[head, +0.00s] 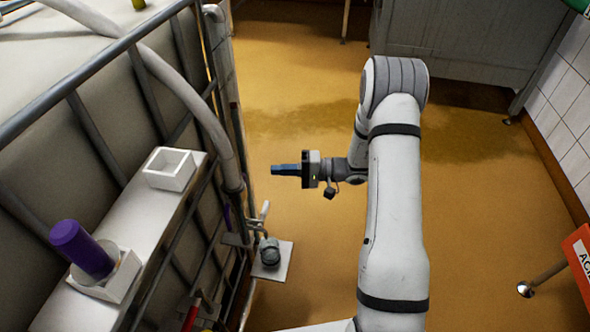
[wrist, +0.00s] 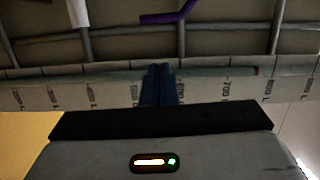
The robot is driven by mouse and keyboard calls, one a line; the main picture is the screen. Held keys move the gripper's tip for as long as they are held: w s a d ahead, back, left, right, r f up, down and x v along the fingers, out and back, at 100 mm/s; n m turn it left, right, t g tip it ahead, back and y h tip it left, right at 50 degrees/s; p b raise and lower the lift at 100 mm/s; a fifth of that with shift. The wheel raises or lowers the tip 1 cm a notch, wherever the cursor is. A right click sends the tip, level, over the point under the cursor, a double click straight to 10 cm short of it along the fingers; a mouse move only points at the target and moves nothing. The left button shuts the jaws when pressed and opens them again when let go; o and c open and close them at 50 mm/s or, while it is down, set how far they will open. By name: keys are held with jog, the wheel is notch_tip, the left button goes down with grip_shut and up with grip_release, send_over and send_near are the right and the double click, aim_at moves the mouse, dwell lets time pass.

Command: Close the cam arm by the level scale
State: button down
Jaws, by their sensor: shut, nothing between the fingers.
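My gripper (head: 286,169) is shut, with its blue fingers pointing left toward the caged tank. The fingers also show in the wrist view (wrist: 158,85), in front of a pale strip with "L" markings, which looks like the level scale (wrist: 210,90). A bent purple bar (wrist: 168,15), probably the cam arm, lies beyond the strip at the top of the wrist view, apart from the fingers. A purple piece (head: 227,217) shows by the cage bars in the head view, partly hidden. I cannot tell whether it is the same part.
The metal cage (head: 145,90) and a hose (head: 185,90) fill the left. A shelf (head: 125,225) there bears a white square mould (head: 170,168) and a purple cylinder (head: 80,248) in a holder. A valve-like fitting (head: 270,252) sits below my gripper. Open floor (head: 300,80) lies beyond.

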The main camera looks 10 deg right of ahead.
aim_at(246, 182)
jog(key=s+a, duration=0.2)
jog(key=a, duration=0.4)
jog(key=shift+a, duration=0.1)
jog(key=shift+s+a+f+m+b, duration=0.2)
jog(key=shift+s+a+m+b, duration=0.15)
jog(key=shift+b, duration=0.25)
